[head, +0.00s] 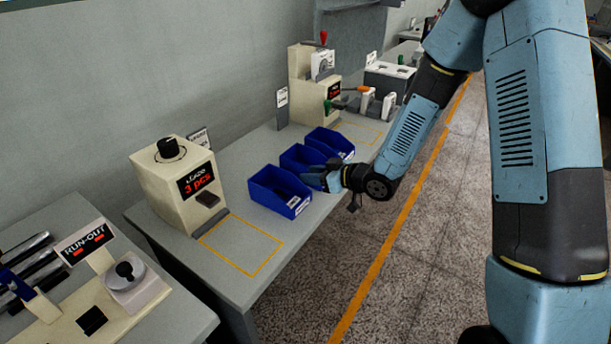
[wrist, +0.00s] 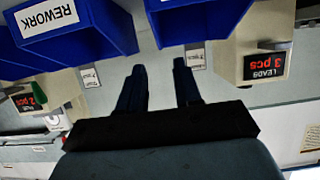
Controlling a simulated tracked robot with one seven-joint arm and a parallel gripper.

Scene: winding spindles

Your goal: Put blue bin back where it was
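Three blue bins stand in a row on the grey bench: a near one (head: 279,192), a middle one (head: 297,157) and a far one (head: 329,143). Which one the task means cannot be told. My gripper (head: 318,178) is at the front edge of the row, by the middle bin and partly in front of it. In the wrist view, my gripper's two fingers (wrist: 158,68) are apart, with no object visible between them. That view shows a blue bin with a REWORK label (wrist: 75,30) at upper left and another blue bin (wrist: 225,22) at upper right. Contact cannot be told.
An empty yellow-outlined area (head: 240,246) lies on the bench before the "3 pcs" machine (head: 178,183). Another yellow outline (head: 362,130) is farther back, near a second machine (head: 313,82). A RUN-OUT station (head: 110,285) stands at lower left. The floor beside the bench is clear.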

